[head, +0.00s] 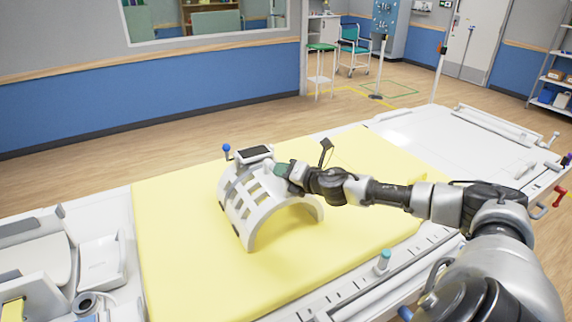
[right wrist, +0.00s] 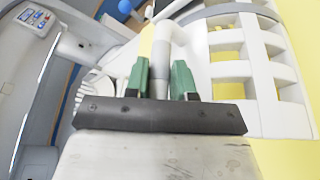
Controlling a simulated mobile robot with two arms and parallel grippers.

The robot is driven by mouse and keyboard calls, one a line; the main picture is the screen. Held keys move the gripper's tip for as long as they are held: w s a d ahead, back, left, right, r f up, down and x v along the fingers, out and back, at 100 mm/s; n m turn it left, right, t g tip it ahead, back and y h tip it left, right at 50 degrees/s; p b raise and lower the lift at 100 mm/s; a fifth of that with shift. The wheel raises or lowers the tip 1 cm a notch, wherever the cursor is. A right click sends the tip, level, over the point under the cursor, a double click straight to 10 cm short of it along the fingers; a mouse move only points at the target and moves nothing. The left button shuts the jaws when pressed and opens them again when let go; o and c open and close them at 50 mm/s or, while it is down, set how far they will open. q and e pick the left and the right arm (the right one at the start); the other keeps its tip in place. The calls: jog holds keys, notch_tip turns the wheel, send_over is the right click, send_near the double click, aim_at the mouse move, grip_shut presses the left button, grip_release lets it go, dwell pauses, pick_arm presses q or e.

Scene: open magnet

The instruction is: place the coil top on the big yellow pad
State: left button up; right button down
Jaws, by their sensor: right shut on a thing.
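The coil top (head: 237,205) is a white curved shell with rectangular openings and a dark panel on its crown. It stands arch-up over the middle of the big yellow pad (head: 180,265); I cannot tell whether its lower edges touch the pad. My right gripper (head: 284,171) is at the coil's upper right side. In the right wrist view, its green fingers (right wrist: 160,82) are closed around a grey-white bar of the coil top (right wrist: 228,68). The pad shows yellow at the right edge there. My left gripper is in neither view.
The pad lies on a white table (head: 405,128) with rails along its sides. White equipment (head: 100,262) stands at the left end. A small teal-topped knob (head: 384,260) is on the near rail. Bare pad surrounds the coil.

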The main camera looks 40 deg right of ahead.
jog(key=shift+w+f, duration=0.1)
jog(key=shift+f, duration=0.35)
jog(key=c, duration=1.3)
grip_release()
jog(key=shift+f, duration=0.2)
jog(key=o, duration=0.4)
